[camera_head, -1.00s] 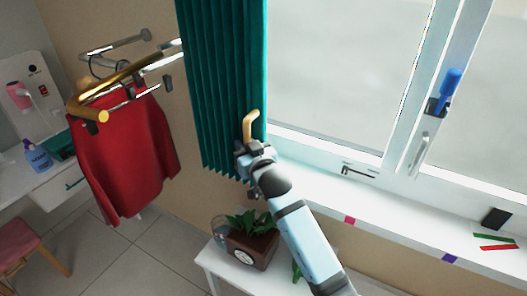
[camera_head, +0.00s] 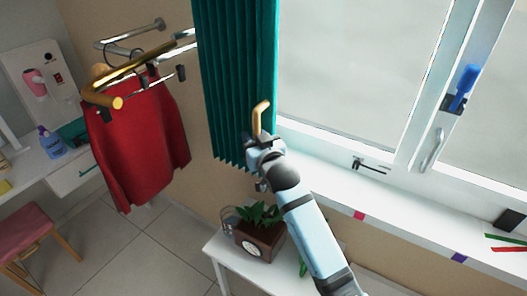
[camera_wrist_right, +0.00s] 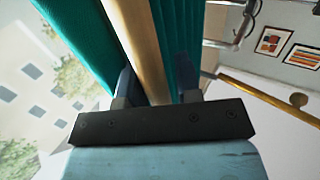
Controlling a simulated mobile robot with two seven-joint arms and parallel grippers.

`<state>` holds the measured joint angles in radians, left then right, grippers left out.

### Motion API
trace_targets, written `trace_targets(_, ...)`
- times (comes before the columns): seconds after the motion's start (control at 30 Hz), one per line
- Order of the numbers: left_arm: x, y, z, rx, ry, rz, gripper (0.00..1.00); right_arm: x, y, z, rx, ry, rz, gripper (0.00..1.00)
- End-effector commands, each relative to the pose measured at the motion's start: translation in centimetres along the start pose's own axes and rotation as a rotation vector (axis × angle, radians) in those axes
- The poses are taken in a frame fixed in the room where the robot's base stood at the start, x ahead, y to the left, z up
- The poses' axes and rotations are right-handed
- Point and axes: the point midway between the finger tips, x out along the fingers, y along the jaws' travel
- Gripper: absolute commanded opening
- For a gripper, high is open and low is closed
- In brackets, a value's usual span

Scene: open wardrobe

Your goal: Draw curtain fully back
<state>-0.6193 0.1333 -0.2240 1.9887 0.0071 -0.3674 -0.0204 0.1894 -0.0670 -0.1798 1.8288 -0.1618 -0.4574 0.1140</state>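The teal pleated curtain (camera_head: 236,75) hangs gathered in a narrow bundle at the left side of the window. A curved wooden handle (camera_head: 260,118) stands at its right edge, low down. My right gripper (camera_head: 262,148) is at this handle. In the right wrist view the handle (camera_wrist_right: 143,45) runs between the two fingers of my right gripper (camera_wrist_right: 156,82), with teal curtain cloth (camera_wrist_right: 85,35) on both sides. The fingers look closed around the handle, though their contact is partly hidden. My left gripper is not in view.
A red garment (camera_head: 138,140) hangs on a metal rack (camera_head: 130,75) left of the curtain. A plant in a brown box (camera_head: 260,240) stands on a white table below my right arm. The window (camera_head: 350,60) has a sill with small items. Floor at lower left is partly clear.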

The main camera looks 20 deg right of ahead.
Motion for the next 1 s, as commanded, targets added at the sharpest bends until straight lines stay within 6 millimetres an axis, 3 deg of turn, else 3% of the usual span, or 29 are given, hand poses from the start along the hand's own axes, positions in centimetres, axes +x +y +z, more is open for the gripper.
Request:
trace_targets(0.5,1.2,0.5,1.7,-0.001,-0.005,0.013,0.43,-10.7,-0.2,0.3,0.000,-0.003,-0.002,0.32)
trace_targets(0.7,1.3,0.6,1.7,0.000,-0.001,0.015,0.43,-12.4,-0.2,0.1,0.000,-0.002,-0.002,0.32)
trace_targets(1.0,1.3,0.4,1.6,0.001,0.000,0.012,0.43,-12.6,-0.2,0.1,0.000,-0.002,-0.002,0.32)
